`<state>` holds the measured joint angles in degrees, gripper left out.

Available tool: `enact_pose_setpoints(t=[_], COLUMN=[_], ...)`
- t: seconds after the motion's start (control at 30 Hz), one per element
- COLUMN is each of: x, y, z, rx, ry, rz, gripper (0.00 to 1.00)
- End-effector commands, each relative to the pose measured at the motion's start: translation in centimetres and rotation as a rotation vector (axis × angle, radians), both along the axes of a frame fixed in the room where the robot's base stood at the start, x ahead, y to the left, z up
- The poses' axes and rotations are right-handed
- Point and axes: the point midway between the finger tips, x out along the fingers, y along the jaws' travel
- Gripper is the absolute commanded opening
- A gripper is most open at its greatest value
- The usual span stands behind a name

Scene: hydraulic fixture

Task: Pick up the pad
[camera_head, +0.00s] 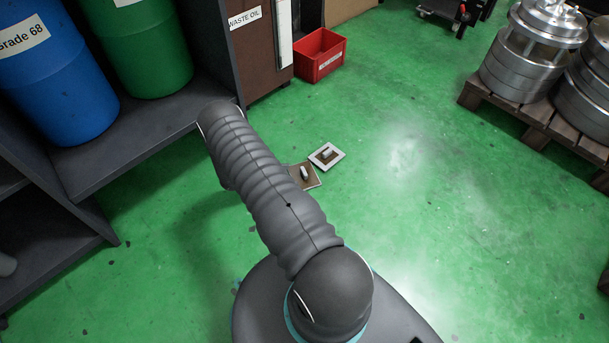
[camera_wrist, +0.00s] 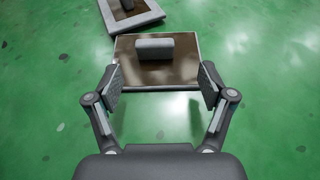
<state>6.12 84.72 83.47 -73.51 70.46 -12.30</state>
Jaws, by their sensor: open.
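Two flat square pads with raised grey grips lie on the green floor. The nearer pad (camera_wrist: 181,71) is brown with a pale edge and is centred ahead of my gripper (camera_wrist: 160,88) in the wrist view. Its grey block-shaped grip (camera_wrist: 154,49) stands up near its middle. In the head view this pad (camera_head: 314,181) is partly hidden behind my arm. The other pad (camera_head: 337,155) has a wide pale border and lies just behind it; it also shows at the top of the wrist view (camera_wrist: 148,15). My gripper is open and empty, its fingers apart on either side of the nearer pad's front part.
A red bin (camera_head: 322,57) and a brown waste oil cabinet (camera_head: 262,50) stand at the back. Shelving with a blue drum (camera_head: 60,85) and a green drum (camera_head: 150,55) is at left. A wooden pallet (camera_head: 535,122) with metal parts is at right.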

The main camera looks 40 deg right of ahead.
Motion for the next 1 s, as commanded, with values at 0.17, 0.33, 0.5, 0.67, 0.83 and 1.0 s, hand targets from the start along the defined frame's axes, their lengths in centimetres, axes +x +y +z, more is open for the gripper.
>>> enact_pose_setpoints(t=[0.17, 0.33, 0.5, 0.67, 0.83, 1.0], x=[-0.4, -0.5, -0.8, -1.3, -1.4, -1.4], y=[-1.3, -2.0, -4.0, -5.9, -6.3, -6.3], z=[-0.5, -0.8, -1.3, -2.0, -2.2, -2.2], rx=[0.001, 0.001, 0.0, 0.0, 0.0, 0.001], ry=[-0.001, -0.002, 0.0, 0.0, -0.001, -0.002], rz=[0.0, 0.001, -0.002, -0.002, 0.001, 0.001], gripper=[0.81, 0.81, 0.81, 0.81, 0.81, 0.66])
